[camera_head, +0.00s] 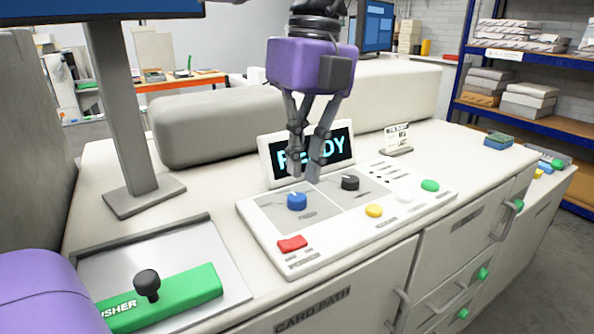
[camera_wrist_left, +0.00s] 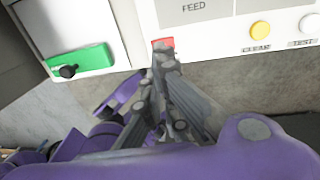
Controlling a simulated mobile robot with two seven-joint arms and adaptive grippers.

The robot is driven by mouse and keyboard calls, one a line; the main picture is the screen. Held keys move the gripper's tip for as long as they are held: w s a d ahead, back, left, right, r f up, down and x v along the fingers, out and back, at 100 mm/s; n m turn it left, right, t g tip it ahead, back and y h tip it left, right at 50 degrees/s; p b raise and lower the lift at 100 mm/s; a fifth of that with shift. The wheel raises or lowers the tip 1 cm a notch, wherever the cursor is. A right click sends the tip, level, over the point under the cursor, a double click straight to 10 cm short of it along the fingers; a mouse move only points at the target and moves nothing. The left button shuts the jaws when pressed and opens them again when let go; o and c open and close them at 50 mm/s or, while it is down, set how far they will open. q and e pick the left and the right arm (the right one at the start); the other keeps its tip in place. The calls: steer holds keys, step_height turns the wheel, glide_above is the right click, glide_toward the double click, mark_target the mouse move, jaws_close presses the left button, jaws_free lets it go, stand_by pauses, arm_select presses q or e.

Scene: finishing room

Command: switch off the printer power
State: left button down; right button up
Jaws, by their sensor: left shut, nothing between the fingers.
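The printer's control panel (camera_head: 345,222) lies on the white counter. My right gripper is not in view.
A black knob (camera_head: 350,183) and yellow (camera_head: 374,210), white and green (camera_head: 430,185) buttons are on the panel. Left of it is a green handle (camera_head: 190,295) with a black knob on a metal plate. A monitor stand (camera_head: 125,110) rises at the left.

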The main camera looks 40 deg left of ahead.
mark_target(289, 242)
arm_select(q)
steer(key=f, duration=0.3)
steer(key=s+f, duration=0.1)
steer(key=f, duration=0.3)
steer(key=f+p, duration=0.1)
steer(key=f, duration=0.2)
steer(key=shift+s+a+f, duration=0.15)
steer(key=shift+a+f, duration=0.1)
steer(key=shift+f, duration=0.55)
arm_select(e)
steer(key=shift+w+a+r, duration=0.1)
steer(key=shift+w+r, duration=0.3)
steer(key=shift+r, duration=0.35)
